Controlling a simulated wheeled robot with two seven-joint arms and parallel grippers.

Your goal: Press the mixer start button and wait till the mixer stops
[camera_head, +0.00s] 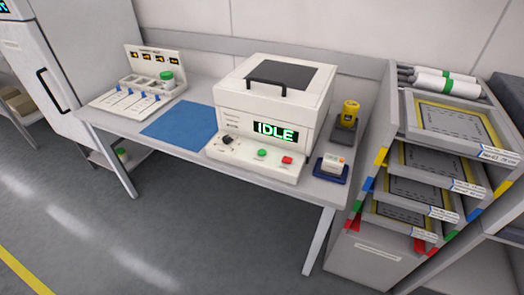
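The mixer (236,106) is a white box on the table with a dark panel and a black handle on its closed lid. Its display (275,132) reads IDLE in green letters. On the sloped front panel are a black knob (228,140), a green button (262,153) and a red button (287,160). The pictures do not show a label naming the start button clearly enough to read. Neither of my grippers is in view, and nothing covers the front panel.
The table (195,163) also bears a blue mat (180,127), a white rack (150,82) with a green-lidded jar (166,79), a yellow container (349,114) and a small device on a blue base (331,168). A tray trolley (366,255) stands right. Floor in front is clear.

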